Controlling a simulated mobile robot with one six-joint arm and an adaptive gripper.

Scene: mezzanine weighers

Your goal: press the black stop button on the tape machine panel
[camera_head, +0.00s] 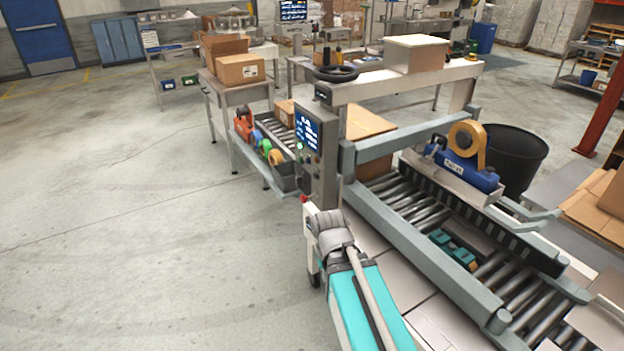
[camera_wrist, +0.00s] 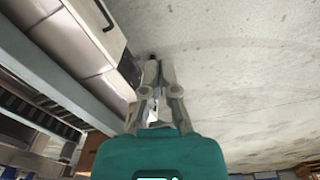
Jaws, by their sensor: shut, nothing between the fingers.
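The tape machine (camera_head: 410,85) stands right of centre in the head view. Its grey control panel (camera_head: 327,165) faces left, with a lit blue screen (camera_head: 307,130) and a small green button (camera_head: 300,146) below it. Other small controls sit under the screen; I cannot tell the black stop button among them at this size. My gripper (camera_wrist: 153,62) shows in the wrist view with its fingers together and nothing between them. It is over the concrete floor beside the machine's white side. In the head view my arm ends just below the panel, and the fingers cannot be made out.
A roller conveyor (camera_head: 505,285) runs through the machine, with a blue tape head (camera_head: 465,170) above it. A tray of coloured tape rolls (camera_head: 284,172) sits beside the panel. A table with cartons (camera_head: 241,69) stands behind. The floor (camera_head: 130,240) at left is clear.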

